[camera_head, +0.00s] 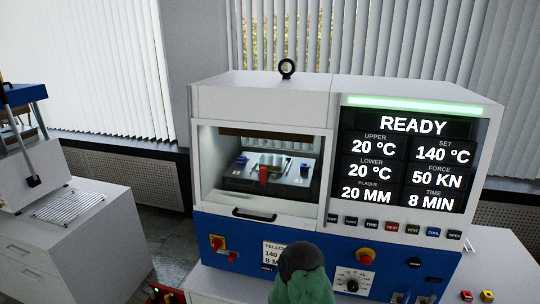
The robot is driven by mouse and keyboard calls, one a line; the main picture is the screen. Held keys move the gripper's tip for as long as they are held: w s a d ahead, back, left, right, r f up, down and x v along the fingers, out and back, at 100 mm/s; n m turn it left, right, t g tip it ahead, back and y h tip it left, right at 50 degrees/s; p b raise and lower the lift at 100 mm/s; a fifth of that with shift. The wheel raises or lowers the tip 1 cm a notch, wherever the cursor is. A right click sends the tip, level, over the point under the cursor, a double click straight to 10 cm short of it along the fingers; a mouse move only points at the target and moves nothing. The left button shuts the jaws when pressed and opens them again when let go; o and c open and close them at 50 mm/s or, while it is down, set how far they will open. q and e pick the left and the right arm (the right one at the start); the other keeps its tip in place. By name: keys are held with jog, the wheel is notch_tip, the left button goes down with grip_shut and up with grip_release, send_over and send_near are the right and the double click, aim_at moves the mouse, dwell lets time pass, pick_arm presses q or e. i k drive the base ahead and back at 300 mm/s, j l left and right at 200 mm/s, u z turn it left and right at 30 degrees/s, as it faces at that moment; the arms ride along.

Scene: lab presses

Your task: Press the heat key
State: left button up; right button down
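The heat key (391,227) is a small red key in the row of keys below the display of the white and blue press (262,101). Dark keys stand to its left, and the vent key (412,230) and blue cool key (433,233) to its right. The display (407,157) reads READY, upper 20 °C, lower 20 °C, plaque 20 MM, set 140 °C, force 50 KN and time 8 MIN. A green light bar (415,105) glows above it. Nothing covers the heat key.
Red knobs (366,254) (217,242) sit on the blue panel. A second machine (40,175) stands left.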

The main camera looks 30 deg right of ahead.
aim_at(389, 226)
jog(key=z, duration=1.35)
